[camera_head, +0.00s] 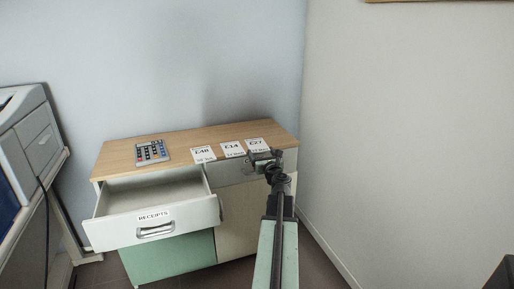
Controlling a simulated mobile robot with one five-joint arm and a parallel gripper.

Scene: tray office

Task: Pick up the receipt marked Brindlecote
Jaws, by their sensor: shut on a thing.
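Three white receipts lie in a row near the front right of the cabinet top. The left one (203,153) reads £48, the middle one (232,149) £14 and the right one (257,144) £27. Their smaller print is too small to read, so I cannot tell which is marked Brindlecote. My gripper (262,158) is at the front edge of the £27 receipt and is shut on it. The jaws and arm hide the receipt's lower part. I cannot tell whether the receipt is clear of the wood.
The wooden cabinet top (185,141) carries a calculator (152,152) at the left. A drawer labelled RECEIPTS (175,216) stands open at the front left and looks empty. A grey printer (32,140) is at the far left. A bare wall (400,130) rises at the right.

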